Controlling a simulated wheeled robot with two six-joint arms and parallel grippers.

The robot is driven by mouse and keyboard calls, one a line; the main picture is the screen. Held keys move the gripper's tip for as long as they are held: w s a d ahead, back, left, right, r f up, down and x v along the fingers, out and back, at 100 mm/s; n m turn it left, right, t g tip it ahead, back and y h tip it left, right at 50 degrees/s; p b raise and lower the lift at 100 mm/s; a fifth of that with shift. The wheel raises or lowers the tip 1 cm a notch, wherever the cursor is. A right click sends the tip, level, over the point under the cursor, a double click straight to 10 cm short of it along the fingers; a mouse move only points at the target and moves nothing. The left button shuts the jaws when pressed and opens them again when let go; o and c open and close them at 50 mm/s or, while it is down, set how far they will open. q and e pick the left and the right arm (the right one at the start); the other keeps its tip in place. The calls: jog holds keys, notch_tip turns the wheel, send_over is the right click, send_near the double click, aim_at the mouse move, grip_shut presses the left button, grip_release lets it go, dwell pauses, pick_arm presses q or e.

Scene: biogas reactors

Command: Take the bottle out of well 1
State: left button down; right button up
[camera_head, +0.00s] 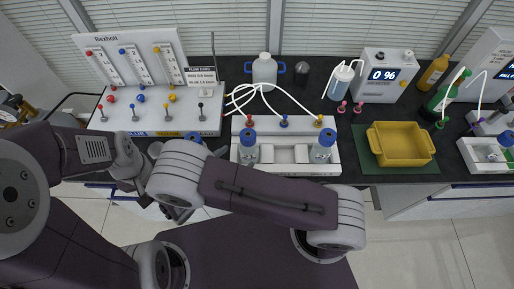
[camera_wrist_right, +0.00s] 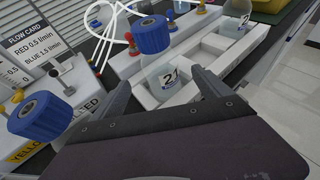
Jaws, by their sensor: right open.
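A white rack (camera_head: 285,169) on the bench holds two clear bottles with blue caps, one at its left end (camera_head: 248,150) and one at its right end (camera_head: 322,149). I cannot read which well is 1. My right gripper (camera_wrist_right: 160,88) is open and empty, its fingers below and either side of the nearer bottle. My left gripper is not identifiable.
Another blue cap (camera_head: 193,138) sits left of the rack, partly behind my arm; it is close to the fingers in the wrist view (camera_wrist_right: 40,116). White tubes (camera_head: 275,91) loop behind the rack. A flow panel (camera_head: 140,68) stands left, a yellow tray (camera_head: 401,158) right.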

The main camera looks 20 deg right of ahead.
aim_at(244, 151)
jog(key=shift+w+d, duration=0.15)
jog(key=shift+w, duration=0.05)
jog(key=shift+w+d+f+p, duration=0.35)
jog(key=shift+w+f+p, duration=0.05)
jog(key=shift+w+p, duration=0.25)
jog(key=shift+w+d+f, duration=0.15)
jog(key=shift+w+d, duration=0.05)
jog(key=shift+w+d+f, duration=0.1)
jog(key=shift+d, duration=0.2)
jog(key=d+p, duration=0.1)
jog(key=w+d, duration=0.1)
jog(key=shift+w+d+p, duration=0.1)
jog(key=shift+d+p, duration=0.25)
jog(key=shift+p, duration=0.05)
jog(key=shift+w+d+f, duration=0.55)
jog(key=shift+w+f, duration=0.25)
jog(key=shift+d, duration=0.1)
jog(key=c, duration=1.9)
pick_arm(q)
jog(key=r, duration=0.1)
jog(key=a+r, duration=0.1)
jog(key=r, duration=0.1)
jog(key=shift+a+r, duration=0.1)
jog(key=shift+r, duration=0.1)
pick_arm(e)
jog(key=shift+r, duration=0.2)
